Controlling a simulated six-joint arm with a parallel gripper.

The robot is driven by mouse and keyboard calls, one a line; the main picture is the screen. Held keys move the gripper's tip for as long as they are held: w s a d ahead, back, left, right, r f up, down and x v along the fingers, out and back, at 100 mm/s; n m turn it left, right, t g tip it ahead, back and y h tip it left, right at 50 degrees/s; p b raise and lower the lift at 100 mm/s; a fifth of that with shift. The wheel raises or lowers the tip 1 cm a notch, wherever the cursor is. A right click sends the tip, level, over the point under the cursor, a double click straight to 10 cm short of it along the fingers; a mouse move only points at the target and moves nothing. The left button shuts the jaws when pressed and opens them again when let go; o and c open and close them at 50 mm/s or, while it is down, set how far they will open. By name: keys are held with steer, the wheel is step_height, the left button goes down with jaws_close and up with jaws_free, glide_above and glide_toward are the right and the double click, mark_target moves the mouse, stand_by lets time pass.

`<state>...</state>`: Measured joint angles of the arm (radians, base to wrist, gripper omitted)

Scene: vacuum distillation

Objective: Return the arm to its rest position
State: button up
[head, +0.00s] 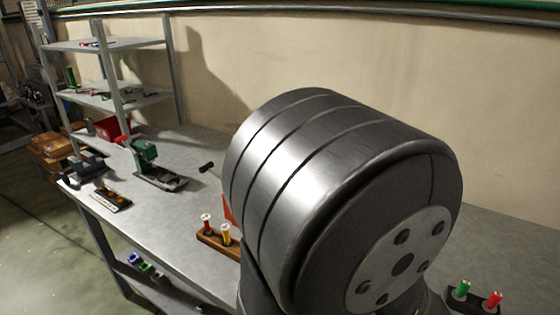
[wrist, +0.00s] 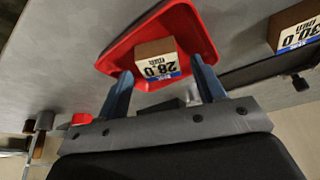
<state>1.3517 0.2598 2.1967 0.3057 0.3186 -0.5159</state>
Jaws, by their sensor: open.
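My gripper (wrist: 161,68) shows in the wrist view, with its two blue fingers spread apart and nothing held between them. Beyond the fingertips is a red tray (wrist: 203,32) with a small brown box (wrist: 158,50) in it, its white label reading 28.0. The box appears clear of both fingers; the exact gap is hard to tell. In the head view, a large grey joint of my arm fills the middle, and my gripper does not show there.
A second labelled box (wrist: 294,30) lies right of the tray. Green and red vials (head: 476,296) stand at lower right.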

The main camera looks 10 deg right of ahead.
steer(key=shift+x, duration=0.9)
steer(key=shift+r, duration=0.1)
steer(key=v, duration=1.2)
steer(key=x, duration=1.2)
step_height(320, 180, up, 4)
steer(key=shift+r, duration=0.15)
steer(key=s+a+r, duration=0.3)
steer(key=s+r, duration=0.4)
steer(key=s, duration=0.4)
steer(key=shift+n, duration=0.4)
steer(key=shift+w+d+f, duration=0.1)
steer(key=shift+w, duration=1.1)
steer(key=shift+w+d+f, duration=0.1)
steer(key=shift+w, duration=1.1)
